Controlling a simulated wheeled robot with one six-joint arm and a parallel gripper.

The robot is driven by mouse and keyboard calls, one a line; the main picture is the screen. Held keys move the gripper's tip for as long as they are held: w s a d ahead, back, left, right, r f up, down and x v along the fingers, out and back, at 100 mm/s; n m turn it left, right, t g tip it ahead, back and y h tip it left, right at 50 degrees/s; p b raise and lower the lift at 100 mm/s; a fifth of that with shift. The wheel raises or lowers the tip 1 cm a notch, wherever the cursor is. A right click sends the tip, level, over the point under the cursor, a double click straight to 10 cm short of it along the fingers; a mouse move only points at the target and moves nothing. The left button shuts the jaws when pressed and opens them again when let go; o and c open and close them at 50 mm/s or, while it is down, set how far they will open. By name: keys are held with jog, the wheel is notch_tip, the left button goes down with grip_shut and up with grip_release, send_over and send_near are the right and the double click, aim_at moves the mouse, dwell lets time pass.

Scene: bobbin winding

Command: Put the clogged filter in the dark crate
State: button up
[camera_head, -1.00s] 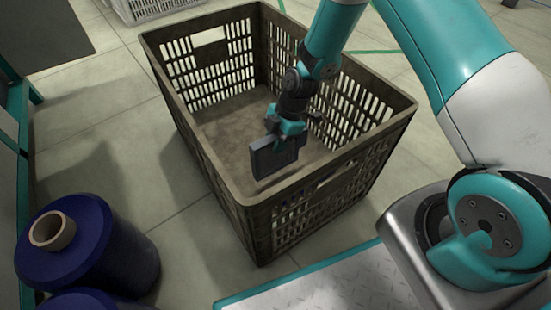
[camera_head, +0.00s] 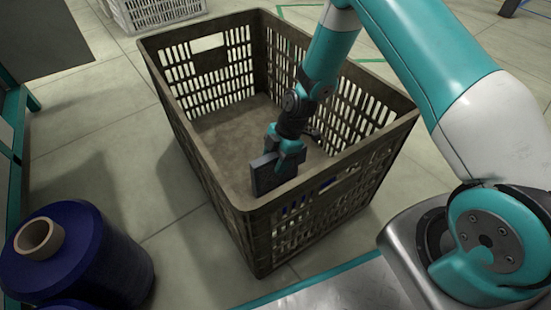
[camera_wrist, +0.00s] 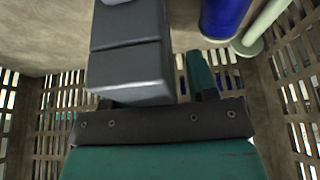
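The clogged filter (camera_head: 265,177), a dark grey flat block, is in my gripper (camera_head: 287,148). My gripper is shut on it and points down inside the dark crate (camera_head: 222,186). The filter hangs within the crate's walls near the front rim; I cannot tell whether it touches the floor. In the wrist view the grey block (camera_wrist: 130,55) fills the upper left middle, and a teal finger (camera_wrist: 199,75) shows to its right. The slatted crate walls (camera_wrist: 22,110) show on both sides. The far fingertip is hidden.
In the wrist view a blue cylinder (camera_wrist: 222,15) and a pale green tube (camera_wrist: 264,25) are at the top right. Dark blue spools (camera_head: 95,250) stand left of the crate. A light crate (camera_head: 155,12) is at the back. The visible crate floor is mostly bare.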

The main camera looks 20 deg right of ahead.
jog(key=p+v, duration=0.8)
jog(key=v, duration=0.4)
jog(key=shift+a+r, duration=0.1)
jog(key=shift+r, duration=0.1)
jog(key=s+a+r+m, duration=0.3)
jog(key=r, duration=0.7)
jog(key=s+a+r+m, duration=0.3)
jog(key=s+r, duration=0.1)
jog(key=r, duration=0.5)
jog(key=s+r+m, duration=0.3)
jog(key=s+r, duration=0.2)
jog(key=s, duration=0.3)
jog(key=s+a+r+m+t, duration=0.1)
jog(key=s+r+m, duration=0.3)
jog(key=s, duration=0.5)
notch_tip(320, 180, up, 3)
jog(key=shift+s+a+f+m, duration=0.2)
jog(key=shift+f+m, duration=0.05)
jog(key=shift+m, duration=0.05)
notch_tip(320, 180, up, 50)
jog(key=p, duration=5)
